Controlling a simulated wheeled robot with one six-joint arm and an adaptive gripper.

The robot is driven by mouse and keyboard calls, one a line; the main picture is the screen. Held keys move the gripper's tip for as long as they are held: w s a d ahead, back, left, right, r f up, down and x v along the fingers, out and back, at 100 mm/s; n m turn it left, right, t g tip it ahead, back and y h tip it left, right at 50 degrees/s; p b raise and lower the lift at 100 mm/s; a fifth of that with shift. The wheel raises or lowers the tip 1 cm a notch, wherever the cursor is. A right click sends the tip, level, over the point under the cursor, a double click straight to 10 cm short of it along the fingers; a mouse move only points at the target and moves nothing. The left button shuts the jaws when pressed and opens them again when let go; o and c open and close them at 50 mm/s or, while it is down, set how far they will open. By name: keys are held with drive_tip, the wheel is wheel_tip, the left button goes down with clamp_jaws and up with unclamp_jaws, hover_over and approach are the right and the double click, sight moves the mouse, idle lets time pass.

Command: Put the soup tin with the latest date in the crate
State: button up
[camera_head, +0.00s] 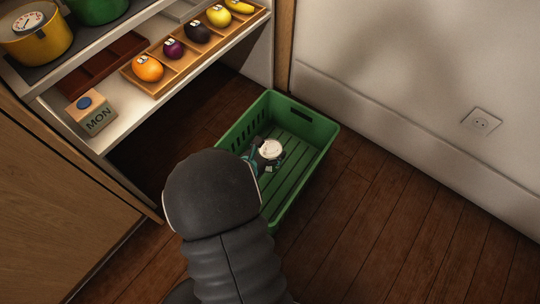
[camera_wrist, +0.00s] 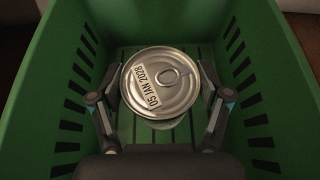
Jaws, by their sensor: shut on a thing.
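A soup tin (camera_wrist: 160,85) with a silver ring-pull lid is between the fingers of my gripper (camera_wrist: 160,112) in the wrist view. Its lid label reads "05 JAN 2028". The fingers are shut on the tin from both sides. The green crate (camera_wrist: 60,85) surrounds the tin and fingers, with its slatted floor below. In the head view the tin (camera_head: 270,150) shows pale inside the crate (camera_head: 318,165), partly behind my arm. I cannot tell whether the tin touches the crate floor.
The crate stands on a dark wooden floor near a white wall with a socket (camera_head: 481,122). A shelf unit at the left holds a wooden tray (camera_head: 160,88) of fruit and vegetables, a "MON" block (camera_head: 92,115), a yellow pot (camera_head: 38,38) and a green pot (camera_head: 97,8). Floor at right is clear.

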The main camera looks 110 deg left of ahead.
drive_tip(key=shift+f+b, duration=0.3)
drive_tip(key=shift+f, duration=1.55)
drive_tip(key=shift+f, duration=0.3)
drive_tip(key=shift+f, duration=0.35)
drive_tip(key=o, duration=1.8)
drive_tip(key=shift+w+d+f, duration=0.1)
drive_tip(key=shift+f, duration=0.1)
drive_tip(key=shift+r, duration=0.45)
drive_tip(key=v, duration=0.3)
drive_tip(key=p+v, duration=0.1)
drive_tip(key=v, duration=0.3)
drive_tip(key=shift+d+r, duration=0.1)
drive_tip(key=shift+r, duration=0.4)
